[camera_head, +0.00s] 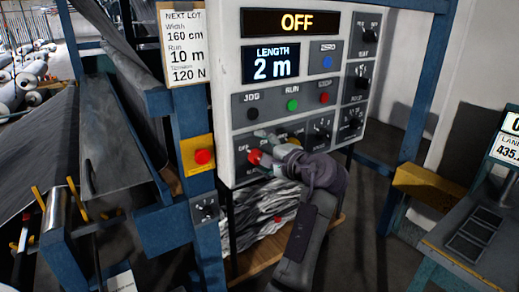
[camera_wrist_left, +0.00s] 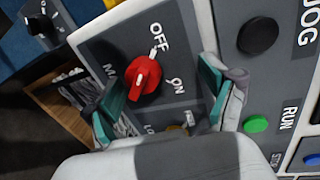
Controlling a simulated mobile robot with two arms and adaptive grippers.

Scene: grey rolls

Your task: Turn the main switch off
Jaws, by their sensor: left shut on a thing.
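The main switch is a red rotary knob (camera_wrist_left: 145,78) on a dark plate marked OFF and ON, and its pointer end lies toward OFF. It also shows as a small red spot at the lower left of the control panel in the head view (camera_head: 255,157). My left gripper (camera_head: 266,147) is at this knob, shut on it. In the wrist view its teal-padded fingers (camera_wrist_left: 162,95) stand on either side of the knob; the exact contact is hard to see. The panel's top display (camera_head: 297,22) reads OFF. My right gripper is not in view.
The white control panel (camera_head: 226,60) also carries black, green and red push buttons, a blue one and several dark dials. A red button on a yellow box (camera_head: 203,157) is on the blue post at left. Crumpled grey material (camera_head: 262,215) lies below the panel.

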